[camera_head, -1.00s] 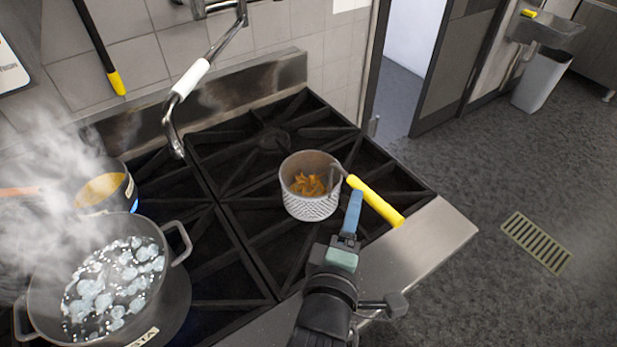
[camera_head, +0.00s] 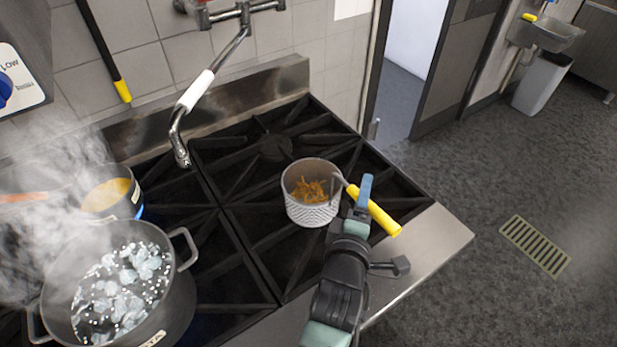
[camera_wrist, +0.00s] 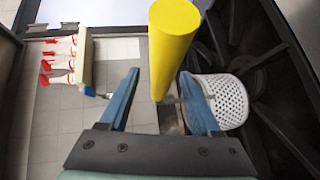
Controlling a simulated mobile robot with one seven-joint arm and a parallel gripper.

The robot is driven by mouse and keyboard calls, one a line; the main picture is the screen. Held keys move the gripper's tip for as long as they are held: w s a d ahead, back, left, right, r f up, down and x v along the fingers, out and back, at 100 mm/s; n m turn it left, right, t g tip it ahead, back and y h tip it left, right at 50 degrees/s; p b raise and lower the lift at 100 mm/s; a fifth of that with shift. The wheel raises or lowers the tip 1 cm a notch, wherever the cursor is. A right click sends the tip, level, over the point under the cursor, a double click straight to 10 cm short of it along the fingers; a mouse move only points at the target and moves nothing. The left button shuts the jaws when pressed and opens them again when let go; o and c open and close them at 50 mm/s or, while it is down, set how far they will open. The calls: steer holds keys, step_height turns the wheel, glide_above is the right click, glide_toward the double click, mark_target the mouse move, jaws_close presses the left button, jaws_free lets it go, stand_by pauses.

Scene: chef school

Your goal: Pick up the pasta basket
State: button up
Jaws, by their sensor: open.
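The pasta basket (camera_head: 312,212) is a white perforated metal cup with orange-brown pasta inside and a yellow handle (camera_head: 374,207) pointing to the lower right. It stands on the black stove grate. My gripper (camera_head: 361,197) is at the handle, with its blue fingers apart. In the wrist view, the yellow handle (camera_wrist: 172,45) rises ahead of and between the two blue fingertips of my gripper (camera_wrist: 160,88). The basket (camera_wrist: 222,101) shows there behind the right finger. I cannot tell whether a finger touches the handle.
A steaming pot of bubbling water (camera_head: 122,290) stands at the lower left of the stove. A smaller pan (camera_head: 108,200) with yellow-orange contents is behind it. A jointed faucet (camera_head: 195,95) hangs over the stove's back. The grate around the basket (camera_head: 255,220) is clear.

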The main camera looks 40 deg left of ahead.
jaws_close()
stand_by(1.3)
steer(key=shift+r, duration=0.1)
